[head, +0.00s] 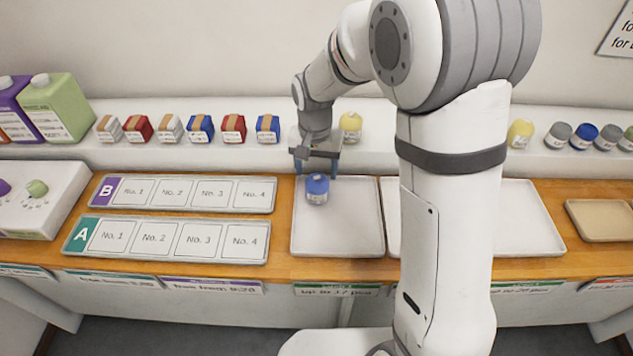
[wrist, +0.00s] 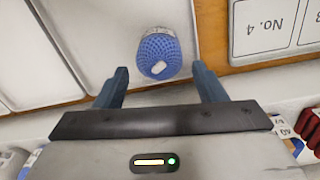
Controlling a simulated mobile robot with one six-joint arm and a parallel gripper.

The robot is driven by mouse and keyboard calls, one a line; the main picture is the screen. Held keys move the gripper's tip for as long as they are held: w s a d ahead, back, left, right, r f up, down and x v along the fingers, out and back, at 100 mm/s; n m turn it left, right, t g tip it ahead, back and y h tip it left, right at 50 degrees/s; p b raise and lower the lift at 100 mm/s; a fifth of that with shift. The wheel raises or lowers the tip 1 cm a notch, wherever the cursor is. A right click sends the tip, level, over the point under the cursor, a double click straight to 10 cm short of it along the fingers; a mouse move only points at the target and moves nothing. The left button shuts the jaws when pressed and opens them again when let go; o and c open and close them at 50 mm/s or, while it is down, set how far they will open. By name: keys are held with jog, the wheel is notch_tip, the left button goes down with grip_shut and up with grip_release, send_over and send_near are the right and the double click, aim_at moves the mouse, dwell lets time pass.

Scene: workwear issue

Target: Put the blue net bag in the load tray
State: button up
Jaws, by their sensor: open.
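The blue net bag (head: 317,189) is a small rounded bundle with a pale label. It rests towards the back left inside a pale grey tray (head: 355,232); I cannot read clearly whether this tray is marked as the load tray. In the wrist view the net bag (wrist: 157,50) shows its blue mesh and a white tag, just beyond my fingertips and between their lines. My gripper (head: 317,166) is open above and slightly behind the bag, its fingers apart and apparently not touching it.
Two numbered boards, B (head: 190,194) and A (head: 170,239), lie left of the tray. Several small bags stand on the rear ledge, including a yellow one (head: 351,126) close behind my gripper. Another white tray (head: 525,218) lies right, partly hidden by my arm. A tan tray (head: 604,220) is farther right.

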aim_at(316, 178)
notch_tip(316, 178, up, 5)
jog(key=shift+r, duration=0.1)
jog(key=s+d+r+n+t, duration=0.1)
jog(key=s+d+r, duration=0.2)
jog(key=s+d, duration=0.4)
jog(key=s+d+r+n+t, duration=0.1)
jog(key=s+d+r+t, duration=0.1)
jog(key=s+d, duration=0.5)
jog(key=s+r, duration=0.1)
jog(key=s, duration=0.4)
jog(key=shift+s+d+r, duration=0.25)
jog(key=shift+s+r, duration=0.05)
